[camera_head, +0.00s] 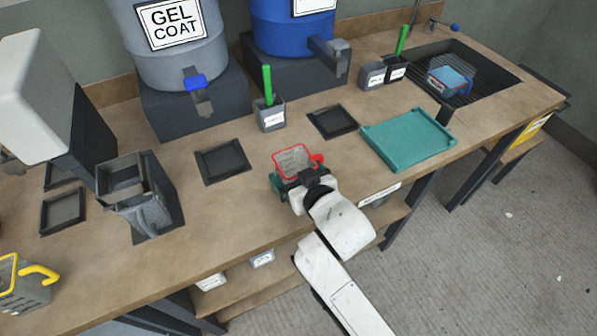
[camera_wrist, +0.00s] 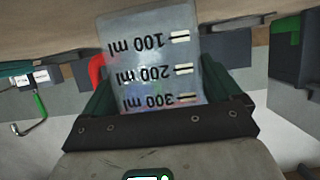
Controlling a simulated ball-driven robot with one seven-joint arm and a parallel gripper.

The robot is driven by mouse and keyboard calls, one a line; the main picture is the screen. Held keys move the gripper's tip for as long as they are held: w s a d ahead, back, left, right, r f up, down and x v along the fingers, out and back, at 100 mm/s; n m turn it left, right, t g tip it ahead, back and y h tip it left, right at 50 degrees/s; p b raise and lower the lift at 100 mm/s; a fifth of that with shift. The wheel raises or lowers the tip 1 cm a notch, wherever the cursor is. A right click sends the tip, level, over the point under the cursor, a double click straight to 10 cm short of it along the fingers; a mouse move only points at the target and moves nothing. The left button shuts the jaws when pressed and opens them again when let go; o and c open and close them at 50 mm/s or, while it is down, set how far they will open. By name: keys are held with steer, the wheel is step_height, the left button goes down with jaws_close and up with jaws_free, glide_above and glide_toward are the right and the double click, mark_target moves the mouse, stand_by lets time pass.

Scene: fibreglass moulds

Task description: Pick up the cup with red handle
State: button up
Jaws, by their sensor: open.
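The cup with the red handle (camera_head: 294,159) is a greyish, see-through measuring cup with a red rim, near the front edge of the bench in the head view. Its red handle (camera_head: 318,159) is on its right there. In the wrist view the cup (camera_wrist: 150,45) shows upside-down 100, 200 and 300 ml marks, with part of the red handle (camera_wrist: 97,70) at the left. My gripper (camera_head: 295,179) is at the cup's near side, its teal fingers open on either side of it. The wrist view shows the open gripper (camera_wrist: 160,90) around the cup; contact cannot be told.
A teal tray (camera_head: 408,138) lies to the right, black square mats (camera_head: 222,160) behind. A grey holder (camera_head: 270,115) with a green-handled tool stands behind. A blue-handled cup (camera_head: 447,80) sits in the sink.

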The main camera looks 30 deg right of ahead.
steer(key=shift+w, duration=0.15)
steer(key=c, duration=0.7)
steer(key=shift+r, duration=0.1)
steer(key=shift+c, duration=0.2)
